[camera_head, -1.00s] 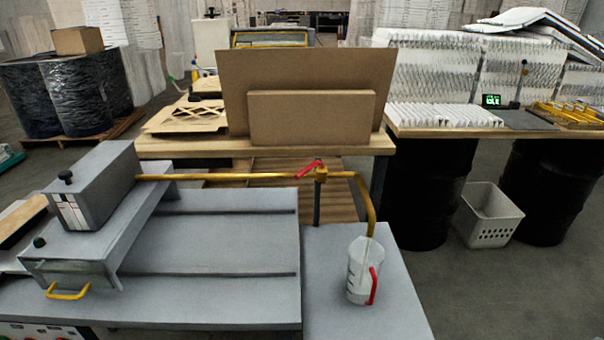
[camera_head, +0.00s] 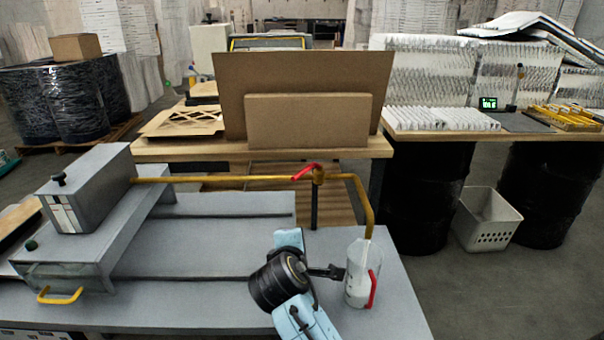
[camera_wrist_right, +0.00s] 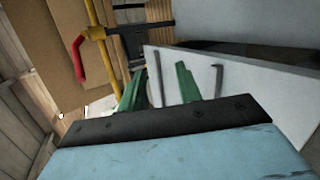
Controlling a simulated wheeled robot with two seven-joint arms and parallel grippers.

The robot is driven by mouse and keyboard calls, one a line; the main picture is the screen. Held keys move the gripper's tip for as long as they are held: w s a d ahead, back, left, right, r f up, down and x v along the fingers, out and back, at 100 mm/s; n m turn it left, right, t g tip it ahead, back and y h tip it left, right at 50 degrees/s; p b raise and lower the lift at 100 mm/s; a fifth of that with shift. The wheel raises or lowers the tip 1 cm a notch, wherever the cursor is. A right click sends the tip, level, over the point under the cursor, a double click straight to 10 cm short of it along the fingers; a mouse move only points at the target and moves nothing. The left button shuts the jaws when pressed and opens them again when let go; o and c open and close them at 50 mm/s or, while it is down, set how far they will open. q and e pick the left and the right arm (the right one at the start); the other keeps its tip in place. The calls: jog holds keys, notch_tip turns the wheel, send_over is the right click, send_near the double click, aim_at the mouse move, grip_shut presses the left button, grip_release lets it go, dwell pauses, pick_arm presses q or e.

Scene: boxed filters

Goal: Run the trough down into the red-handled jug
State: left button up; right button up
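The white jug (camera_head: 358,274) with dark scale marks stands upright on the grey surface, its red handle (camera_head: 373,289) facing right. The yellow pipe (camera_head: 364,202) runs from the grey machine (camera_head: 95,185) and ends over the jug's mouth. A red lever (camera_head: 306,172) slants up on the pipe's valve. My right gripper (camera_head: 332,272) is at the jug's left side. The trough cannot be told apart from the machine. My left gripper is out of view.
Behind stands a wooden table with cardboard panels (camera_head: 308,120). A second table at right holds white pleated filters (camera_head: 440,118) and a small green-lit display (camera_head: 488,103). A white basket (camera_head: 487,218) sits on the floor. The grey surface right of the jug is clear.

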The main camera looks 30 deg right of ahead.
aim_at(302, 172)
jog(key=w+r+n+t+h, duration=0.25)
jog(key=w+r, duration=0.25)
jog(key=r, duration=0.7)
jog(key=shift+n+g+h, duration=0.25)
jog(key=shift+g+h, duration=0.1)
jog(key=shift+g, duration=0.2)
jog(key=x, duration=0.4)
jog(key=b+x, duration=0.1)
jog(key=x, duration=0.7)
jog(key=shift+w+d+f, duration=0.2)
jog(key=shift+w+f, duration=0.1)
jog(key=shift+f, duration=0.1)
grip_shut()
